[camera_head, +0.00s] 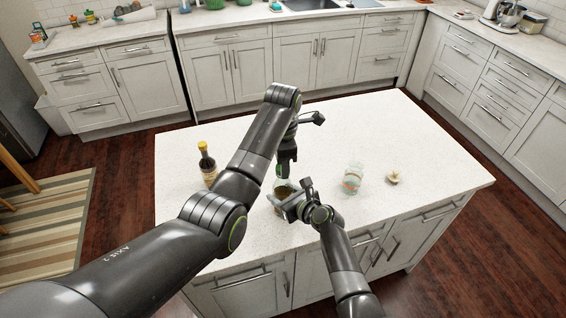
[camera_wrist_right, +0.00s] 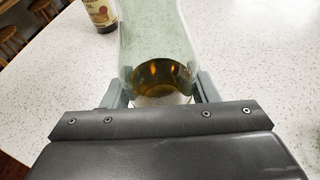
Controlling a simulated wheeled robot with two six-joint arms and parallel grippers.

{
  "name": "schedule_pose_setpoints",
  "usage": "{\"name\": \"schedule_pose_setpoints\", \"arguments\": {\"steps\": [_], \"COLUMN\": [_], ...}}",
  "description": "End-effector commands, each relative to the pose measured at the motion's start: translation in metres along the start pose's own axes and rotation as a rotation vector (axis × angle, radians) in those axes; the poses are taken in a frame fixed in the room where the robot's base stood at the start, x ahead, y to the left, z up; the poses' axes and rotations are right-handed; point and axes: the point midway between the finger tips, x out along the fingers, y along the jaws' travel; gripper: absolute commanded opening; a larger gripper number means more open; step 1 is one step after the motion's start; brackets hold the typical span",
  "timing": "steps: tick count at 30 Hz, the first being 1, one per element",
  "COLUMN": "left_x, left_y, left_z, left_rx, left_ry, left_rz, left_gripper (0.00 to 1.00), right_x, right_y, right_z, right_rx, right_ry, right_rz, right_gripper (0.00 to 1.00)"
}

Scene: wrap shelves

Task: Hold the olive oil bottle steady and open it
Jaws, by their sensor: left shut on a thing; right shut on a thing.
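The olive oil bottle (camera_head: 283,190) stands on the island, clear glass with amber oil low inside. It is largely hidden by my grippers in the head view. In the right wrist view the bottle (camera_wrist_right: 158,35) rises between the fingers of my right gripper (camera_wrist_right: 160,90), its top out of frame. My right gripper (camera_head: 289,203) is shut on the lower part of the bottle from the front right. My left gripper (camera_head: 287,168) points down from above and is shut at the bottle's top. The cap is hidden by its fingers.
A dark bottle with a yellow cap (camera_head: 208,166) stands to the left, beside my left arm. A glass jar (camera_head: 352,178) and a garlic bulb (camera_head: 393,177) are to the right. The island top (camera_head: 400,125) is clear at the back and far right.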

Motion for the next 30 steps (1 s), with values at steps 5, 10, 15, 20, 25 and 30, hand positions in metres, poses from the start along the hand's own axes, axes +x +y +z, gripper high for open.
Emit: {"name": "schedule_pose_setpoints", "arguments": {"steps": [5, 10, 15, 20, 25, 30], "left_x": [-0.0019, -0.0018, -0.0024, -0.0023, -0.0031, -0.0075], "left_y": [0.0027, 0.0024, 0.0034, 0.0032, 0.0031, 0.0032], "left_z": [-0.001, -0.001, -0.0013, -0.0013, -0.0012, -0.0011], "left_rx": [-0.145, -0.138, -0.141, -0.14, -0.139, -0.139], "left_ry": [-0.001, 0.0, -0.001, -0.001, -0.001, -0.001], "left_rz": [0.009, 0.008, 0.012, 0.011, 0.011, 0.011], "left_gripper": [0.09, 0.09, 0.09, 0.09, 0.09, 0.09], "right_x": [-0.0001, -0.0001, -0.0001, -0.0002, -0.0002, -0.0002], "right_y": [0.0008, 0.0006, 0.0004, 0.0003, 0.0001, 0.0], "right_z": [-0.0005, -0.0005, -0.0006, -0.0006, -0.0007, -0.0007], "right_rx": [0.0, 0.001, 0.001, 0.001, 0.001, 0.001], "right_ry": [0.001, 0.001, 0.001, 0.001, 0.001, 0.001], "right_rz": [0.001, 0.001, 0.001, 0.001, 0.0, 0.0], "right_gripper": [0.0, 0.0, 0.0, 0.0, 0.0, 0.0]}}
